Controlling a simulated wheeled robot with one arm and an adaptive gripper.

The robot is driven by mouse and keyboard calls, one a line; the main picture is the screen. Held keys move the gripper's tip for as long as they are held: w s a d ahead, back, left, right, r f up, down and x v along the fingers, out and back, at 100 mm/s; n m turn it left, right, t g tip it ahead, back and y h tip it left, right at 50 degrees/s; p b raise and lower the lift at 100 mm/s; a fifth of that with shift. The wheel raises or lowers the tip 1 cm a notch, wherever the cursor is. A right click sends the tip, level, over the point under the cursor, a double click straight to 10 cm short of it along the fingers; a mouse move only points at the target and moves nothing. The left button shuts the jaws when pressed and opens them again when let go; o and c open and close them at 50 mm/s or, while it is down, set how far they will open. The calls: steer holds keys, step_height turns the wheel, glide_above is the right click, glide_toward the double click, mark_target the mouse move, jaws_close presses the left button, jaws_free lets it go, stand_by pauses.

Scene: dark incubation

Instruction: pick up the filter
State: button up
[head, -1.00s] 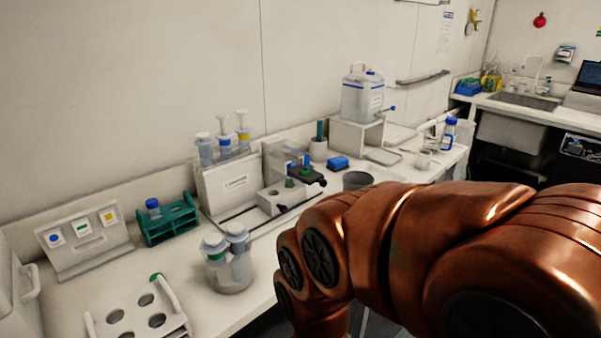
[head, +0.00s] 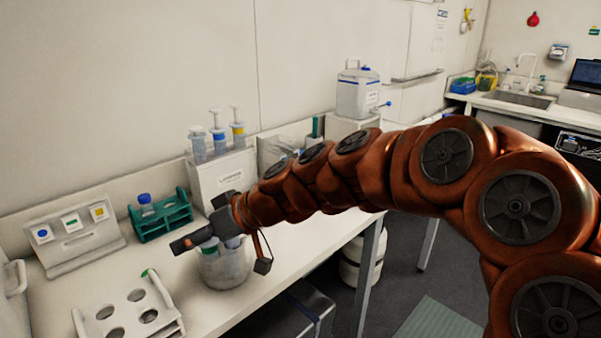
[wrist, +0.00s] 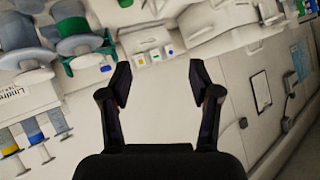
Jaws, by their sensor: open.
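No single item is clearly marked as the filter. A tilted white stand (head: 78,246) at the left of the bench holds small white squares with a blue (head: 42,234), a green (head: 71,222) and a yellow (head: 99,212) mark. These may be filters; I cannot tell which one is meant. The stand also shows in the wrist view (wrist: 146,38), beyond the fingertips. My gripper (head: 183,244) is above the bench, right of the stand and over a clear tub. In the wrist view my gripper (wrist: 159,85) is open, with nothing between its fingers.
A green rack (head: 162,220) with a blue-capped tube stands behind my gripper. The clear tub (head: 226,268) with capped containers is under it, partly hidden. A white holed rack (head: 130,318) stands at front left. Several syringes stand in a white box (head: 222,178) behind.

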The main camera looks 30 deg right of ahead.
steer(key=w+d+r+t, duration=0.1)
steer(key=w+d, duration=0.1)
steer(key=w+d+t, duration=0.1)
steer(key=w+d, duration=0.2)
steer(key=w+d+r+t, duration=0.1)
steer(key=w+d, duration=0.1)
steer(key=d, duration=0.1)
steer(key=shift+w+r+m+t+h+b, duration=0.3)
steer(key=shift+w+m+t+b, duration=0.1)
steer(key=w+d+f+m+t+h+b, duration=0.1)
steer(key=w+d+m+t+h, duration=0.15)
steer(key=d, duration=0.75)
steer(key=w+d+f+m+t+h, duration=0.1)
steer(key=w+d+f+h, duration=0.15)
steer(key=d, duration=0.65)
steer(key=w+d+f+m+t+h+b, duration=0.1)
steer(key=w+d+h, duration=0.15)
steer(key=d, duration=0.75)
steer(key=shift+t, duration=0.25)
steer(key=shift+w+f+p, duration=0.2)
steer(key=shift+w+p, duration=0.4)
steer(key=shift+w, duration=0.5)
steer(key=shift+w+f+p, duration=0.2)
steer(key=shift+w+p, duration=0.4)
steer(key=shift+w, duration=0.5)
steer(key=shift+w+f+p, duration=0.2)
steer(key=shift+w+p, duration=0.4)
steer(key=shift+w, duration=0.5)
steer(key=c, duration=0.8)
